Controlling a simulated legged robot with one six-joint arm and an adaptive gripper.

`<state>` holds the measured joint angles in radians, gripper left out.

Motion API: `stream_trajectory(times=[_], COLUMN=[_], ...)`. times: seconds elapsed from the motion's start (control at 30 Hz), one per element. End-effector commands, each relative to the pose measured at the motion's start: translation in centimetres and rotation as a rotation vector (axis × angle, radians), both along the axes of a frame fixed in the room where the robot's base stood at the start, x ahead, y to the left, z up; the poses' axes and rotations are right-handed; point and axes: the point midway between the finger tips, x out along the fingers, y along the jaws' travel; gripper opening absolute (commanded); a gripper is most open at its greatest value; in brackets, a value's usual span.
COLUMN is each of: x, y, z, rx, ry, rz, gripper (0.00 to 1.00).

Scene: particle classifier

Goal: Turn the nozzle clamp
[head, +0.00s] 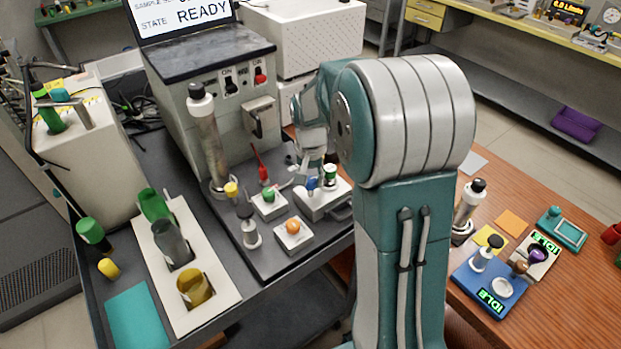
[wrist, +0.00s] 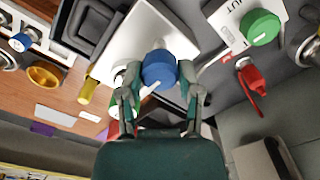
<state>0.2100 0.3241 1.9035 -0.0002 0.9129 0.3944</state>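A blue round knob (wrist: 158,68) with a white mark sits on a pale block (wrist: 165,28) in the wrist view. No label names it as the nozzle clamp. In the head view the blue knob (head: 311,183) shows small below my gripper (head: 313,168). In the wrist view my gripper (wrist: 160,90) is open, one finger on each side of the knob, with small gaps showing. Whether a finger touches it I cannot tell. A red lever (wrist: 252,82) stands to the right, near a green button (wrist: 260,27). My arm hides part of the bench in the head view.
The grey machine (head: 215,90) with a READY screen stands behind. An orange button (head: 293,226), a metal cylinder (head: 207,140) and a green-capped white post (head: 330,174) are close by. A pale rack (head: 210,270) holds coloured cups. A wooden table (head: 500,220) lies to the right.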

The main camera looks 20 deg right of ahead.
Motion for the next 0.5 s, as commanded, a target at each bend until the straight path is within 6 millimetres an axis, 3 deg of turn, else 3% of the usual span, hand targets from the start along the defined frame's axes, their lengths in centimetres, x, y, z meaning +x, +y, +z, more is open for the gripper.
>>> stream_trajectory(times=[0.03, 0.07, 0.1, 0.5], x=[-0.19, -0.18, -0.15, -0.03], y=[0.12, 0.11, 0.09, 0.02], z=[-0.29, -0.27, -0.24, 0.15], rx=[0.003, 0.003, 0.002, 0.001], ry=[0.009, 0.008, 0.007, 0.002], rz=[-0.002, -0.001, -0.001, 0.000], gripper=[0.63, 0.76, 0.79, 0.79])
